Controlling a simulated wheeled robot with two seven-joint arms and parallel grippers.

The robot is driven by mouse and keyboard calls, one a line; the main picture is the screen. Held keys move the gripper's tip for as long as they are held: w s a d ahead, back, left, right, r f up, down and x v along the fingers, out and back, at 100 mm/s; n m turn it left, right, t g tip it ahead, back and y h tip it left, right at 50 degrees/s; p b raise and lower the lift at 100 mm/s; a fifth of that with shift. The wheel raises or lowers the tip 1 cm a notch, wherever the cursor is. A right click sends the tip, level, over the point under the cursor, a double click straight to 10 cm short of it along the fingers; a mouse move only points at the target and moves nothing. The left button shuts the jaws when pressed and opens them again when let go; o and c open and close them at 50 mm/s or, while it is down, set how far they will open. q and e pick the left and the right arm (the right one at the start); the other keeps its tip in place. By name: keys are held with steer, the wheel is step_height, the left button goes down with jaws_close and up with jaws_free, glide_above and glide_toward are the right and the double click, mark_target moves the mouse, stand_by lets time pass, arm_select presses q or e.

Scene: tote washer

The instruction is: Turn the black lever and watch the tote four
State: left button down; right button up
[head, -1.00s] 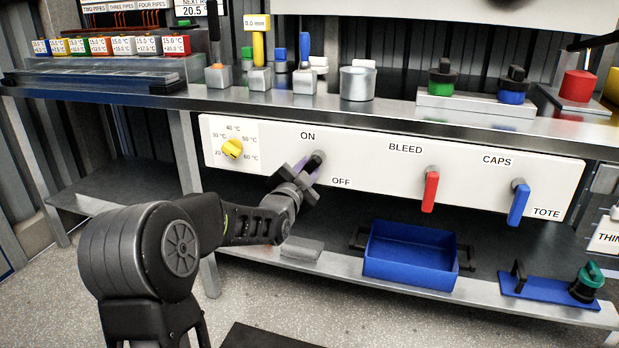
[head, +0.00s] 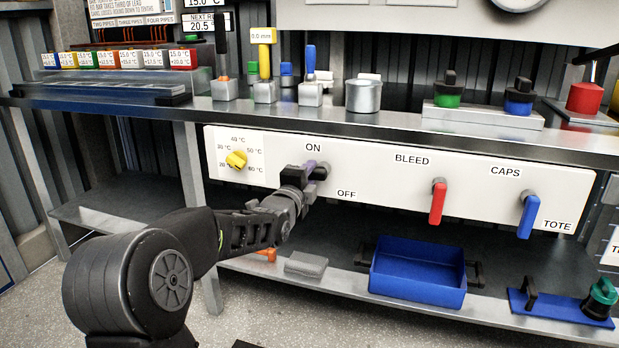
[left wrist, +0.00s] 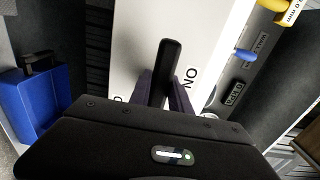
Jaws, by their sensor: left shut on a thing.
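The black lever (left wrist: 170,60) shows in the left wrist view, between the two purple-grey fingers of my left gripper (left wrist: 166,92). In the head view, my left gripper (head: 312,168) is at the lever's pivot on the white panel (head: 380,180), between the ON and OFF labels. The gripper is shut on the lever and hides most of it there. The ON label shows to the right of the lever in the left wrist view. I cannot tell which thing is tote four. My right gripper is not in view.
A yellow dial (head: 236,160) sits left of the lever. A red BLEED lever (head: 438,202) and a blue CAPS/TOTE lever (head: 528,215) hang to the right. A blue bin (head: 418,275) stands on the lower shelf. Several small items line the counter above.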

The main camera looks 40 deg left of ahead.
arm_select(q)
steer(key=shift+m, duration=0.3)
steer(key=c, duration=1.2)
jaws_free()
steer(key=p+v, duration=0.1)
steer(key=v, duration=0.7)
steer(key=shift+p, duration=0.3)
steer(key=shift+w, duration=0.1)
